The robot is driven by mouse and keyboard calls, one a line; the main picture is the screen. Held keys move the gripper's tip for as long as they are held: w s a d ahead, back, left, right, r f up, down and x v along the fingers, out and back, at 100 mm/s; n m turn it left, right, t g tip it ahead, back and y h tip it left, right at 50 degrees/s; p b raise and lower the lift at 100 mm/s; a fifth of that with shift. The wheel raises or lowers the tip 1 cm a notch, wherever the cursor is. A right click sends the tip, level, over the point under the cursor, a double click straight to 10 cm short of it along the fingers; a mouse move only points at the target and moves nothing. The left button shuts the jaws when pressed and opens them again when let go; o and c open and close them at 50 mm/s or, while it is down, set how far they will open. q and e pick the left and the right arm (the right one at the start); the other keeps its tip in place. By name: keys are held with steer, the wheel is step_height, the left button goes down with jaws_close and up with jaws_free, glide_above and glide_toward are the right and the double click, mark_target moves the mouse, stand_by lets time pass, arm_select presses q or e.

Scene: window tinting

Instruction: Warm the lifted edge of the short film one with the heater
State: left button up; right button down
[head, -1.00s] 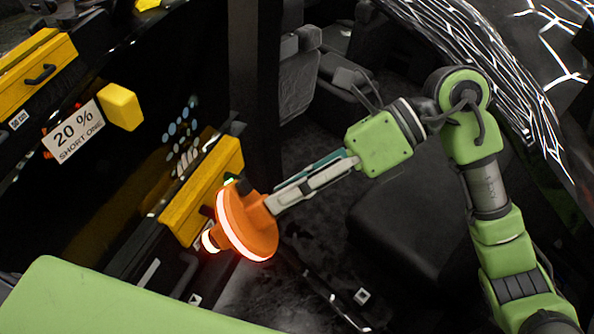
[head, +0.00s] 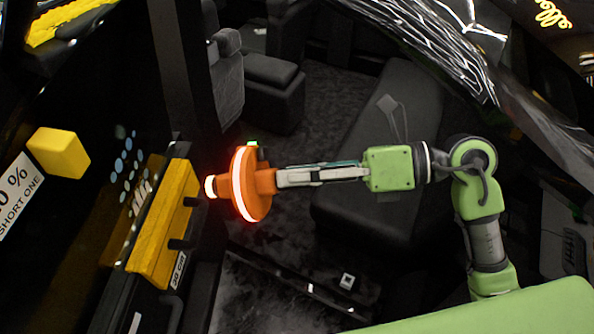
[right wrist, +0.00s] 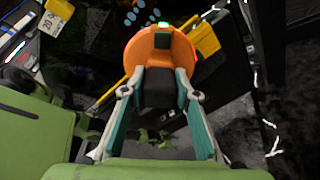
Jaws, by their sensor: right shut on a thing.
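The heater (head: 240,185) is an orange tool with a glowing ring and a bright nozzle at its left end. My right gripper (head: 282,178) is shut on the heater's back part. In the right wrist view the heater (right wrist: 150,50) sits between the fingers (right wrist: 160,92). The nozzle points left, close to the yellow bar with black pegs (head: 162,225). A label reading "SHORT ONE" (head: 15,200) is on the dark surface at the left, cut by the frame edge. The film's outline and any lifted edge cannot be made out. My left gripper is out of view.
A yellow block (head: 58,152) is on the dark surface beside the label. A dark upright pillar (head: 180,70) stands behind the heater. Dark car seats (head: 385,150) fill the middle, with open floor between them and the door.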

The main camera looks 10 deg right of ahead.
mark_target(260, 178)
steer(key=shift+x, duration=3.45)
steer(key=shift+r, duration=0.1)
steer(key=d+b, duration=0.1)
steer(key=d, duration=0.1)
steer(key=s+d+f+b, duration=0.1)
steer(key=d, duration=0.2)
steer(key=s+d+b, duration=0.1)
steer(key=d, duration=0.1)
steer(key=shift+d+f, duration=0.3)
steer(key=shift+s+d+b, duration=0.1)
steer(key=shift+d+b, duration=0.2)
steer(key=shift+d, duration=0.25)
